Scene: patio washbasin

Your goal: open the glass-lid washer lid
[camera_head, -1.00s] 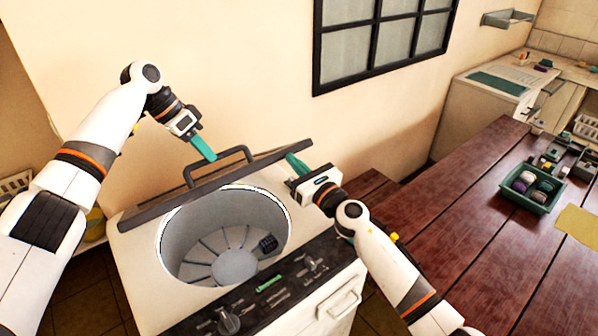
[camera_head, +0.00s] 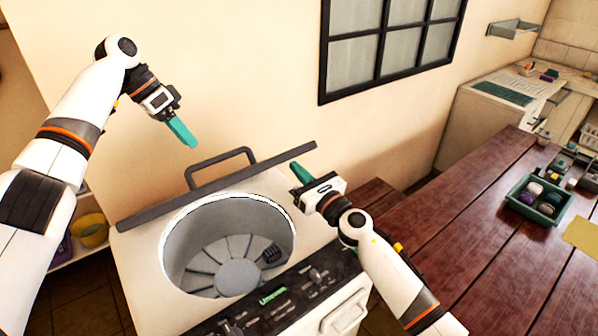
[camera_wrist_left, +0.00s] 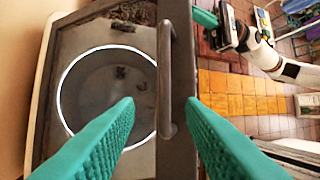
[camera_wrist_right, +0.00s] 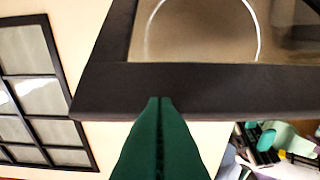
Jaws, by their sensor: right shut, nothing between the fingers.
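The washer (camera_head: 140,262) stands against the wall with its drum (camera_head: 228,245) exposed. Its dark-framed glass lid (camera_head: 270,164) is raised and seen nearly edge-on in the head view. The lid's handle (camera_head: 220,158) is on the far side; it also shows in the left wrist view (camera_wrist_left: 166,80). My left gripper (camera_head: 186,138) is open and empty, above and behind the lid, with the handle lying between its fingertips in the left wrist picture. My right gripper (camera_head: 298,168) is shut and empty at the lid's right end, its tips close to the frame (camera_wrist_right: 215,88); contact is unclear.
A dark red wooden table (camera_head: 450,215) is to the right, holding a green tray (camera_head: 535,212) of small items. A barred window (camera_head: 385,45) is on the wall. A yellow bucket (camera_head: 92,232) sits on a shelf at the left. The space above the lid is clear.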

